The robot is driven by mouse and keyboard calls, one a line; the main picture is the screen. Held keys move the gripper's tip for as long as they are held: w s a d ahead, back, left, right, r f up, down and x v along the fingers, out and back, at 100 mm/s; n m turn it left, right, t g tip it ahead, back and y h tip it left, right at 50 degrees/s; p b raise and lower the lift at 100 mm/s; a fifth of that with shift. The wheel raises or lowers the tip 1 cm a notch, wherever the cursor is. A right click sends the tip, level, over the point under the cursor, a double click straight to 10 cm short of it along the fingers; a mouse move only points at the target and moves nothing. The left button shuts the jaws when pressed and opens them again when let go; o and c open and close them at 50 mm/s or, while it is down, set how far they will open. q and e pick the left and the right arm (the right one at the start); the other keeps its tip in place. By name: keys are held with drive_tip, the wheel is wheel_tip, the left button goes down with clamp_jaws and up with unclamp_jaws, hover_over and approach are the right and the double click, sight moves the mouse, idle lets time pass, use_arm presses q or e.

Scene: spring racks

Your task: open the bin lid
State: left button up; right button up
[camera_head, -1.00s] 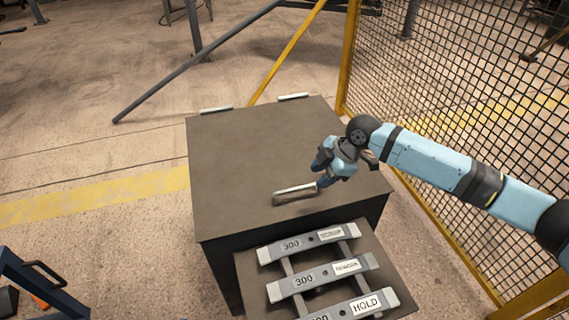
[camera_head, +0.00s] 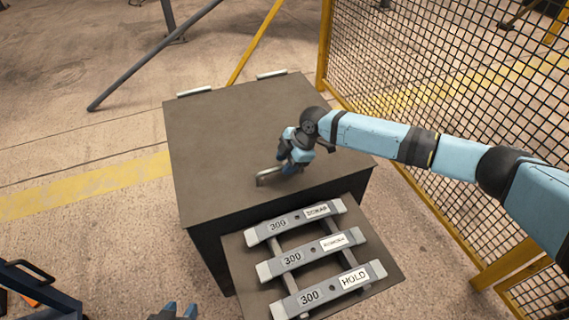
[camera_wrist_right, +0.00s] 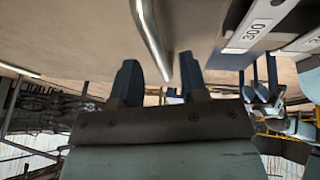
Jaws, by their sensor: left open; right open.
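The bin (camera_head: 205,245) is a dark box with a flat brown lid (camera_head: 225,135), which lies shut. A metal bar handle (camera_head: 267,179) sits near the lid's front edge. My right gripper (camera_head: 287,169) is open at the handle and hides its right part. In the right wrist view, the handle (camera_wrist_right: 152,38) runs towards the gap between the open fingers (camera_wrist_right: 158,68); I cannot tell whether they touch it. My left gripper (camera_head: 176,311) is open at the bottom edge, its fingertips just in view, apart from the bin.
A rack (camera_head: 388,268) with several labelled grey bars stands against the bin's front. Two hinges (camera_head: 194,92) are on the lid's back edge. A yellow-framed mesh fence (camera_head: 440,80) stands at the right.

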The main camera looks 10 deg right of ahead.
use_arm(q)
drive_tip(key=shift+w+d+r, duration=0.1)
drive_tip(key=shift+w+d, duration=0.05)
drive_tip(key=shift+d, duration=0.1)
use_arm(e)
drive_tip(key=shift+a+f, duration=0.25)
drive_tip(key=shift+f, duration=0.25)
clamp_jaws()
drive_tip(key=shift+w+r, duration=0.1)
drive_tip(key=shift+r, duration=0.25)
use_arm(q)
wheel_tip(320, 180, up, 7)
drive_tip(key=s+p, duration=0.1)
drive_tip(key=p, duration=0.7)
drive_tip(key=shift+a+m+t, duration=0.3)
drive_tip(key=shift+a+m, duration=0.1)
drive_tip(key=shift+a, duration=0.05)
use_arm(e)
drive_tip(key=w+a+r+g, duration=0.1)
drive_tip(key=w+r, duration=0.3)
drive_tip(key=r, duration=0.6)
drive_tip(key=w+r, duration=0.5)
drive_tip(key=r, duration=0.5)
drive_tip(key=w+a+r+g, duration=0.1)
drive_tip(key=w+r, duration=0.3)
drive_tip(key=r, duration=0.6)
drive_tip(key=shift+w+a+m+g, duration=0.15)
drive_tip(key=shift+a+m+g, duration=0.15)
drive_tip(key=shift+a, duration=0.05)
